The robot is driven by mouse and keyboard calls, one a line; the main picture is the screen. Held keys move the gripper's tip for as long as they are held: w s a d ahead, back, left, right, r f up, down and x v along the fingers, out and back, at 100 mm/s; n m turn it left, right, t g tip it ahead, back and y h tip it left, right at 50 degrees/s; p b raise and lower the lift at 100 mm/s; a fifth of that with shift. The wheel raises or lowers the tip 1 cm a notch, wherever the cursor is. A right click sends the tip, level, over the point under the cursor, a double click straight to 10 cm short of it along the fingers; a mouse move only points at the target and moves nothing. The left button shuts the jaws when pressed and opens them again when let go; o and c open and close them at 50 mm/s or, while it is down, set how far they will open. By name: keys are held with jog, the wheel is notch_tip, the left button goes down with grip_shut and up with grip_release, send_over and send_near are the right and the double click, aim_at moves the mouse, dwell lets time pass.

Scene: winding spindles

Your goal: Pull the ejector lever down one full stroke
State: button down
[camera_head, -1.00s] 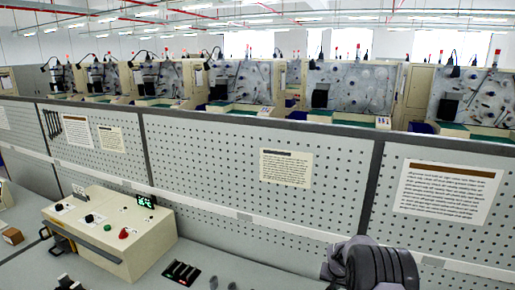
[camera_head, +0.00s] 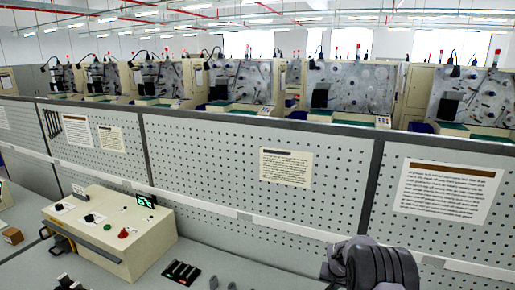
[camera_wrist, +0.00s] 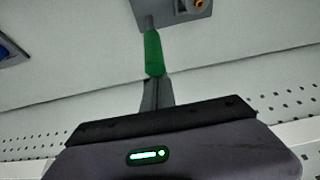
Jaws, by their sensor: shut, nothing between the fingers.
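The lever's green grip (camera_wrist: 153,52) shows in the wrist view, on a thin grey rod that runs up to a grey block (camera_wrist: 185,8). My gripper (camera_wrist: 156,84) is shut and empty, with its narrow fingers pointing at the near end of the green grip. The fingertips overlap that end in the picture; I cannot tell if they touch it. The lever cannot be made out in the head view.
A cream control box (camera_head: 112,232) with knobs and buttons stands on the grey bench at the left of the head view. A black switch strip (camera_head: 181,272) lies beside it. A perforated panel (camera_head: 225,165) runs behind the bench, with notices on it.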

jog(key=shift+s+a+f+b, duration=0.2)
jog(key=shift+s+f+b, duration=0.35)
jog(key=shift+b, duration=0.5)
jog(key=shift+s+a+f+b, duration=0.15)
jog(key=shift+s+f+b, duration=0.15)
jog(key=shift+f+b, duration=0.6)
jog(key=shift+r, duration=0.1)
jog(key=shift+s, duration=0.1)
jog(key=shift+s+a+r+b, duration=0.1)
jog(key=shift+s+a+b, duration=0.25)
jog(key=shift+s+b, duration=0.4)
jog(key=shift+s, duration=0.1)
jog(key=shift+s+a+b, duration=0.35)
jog(key=shift+s+b, duration=0.4)
jog(key=shift+b, duration=0.05)
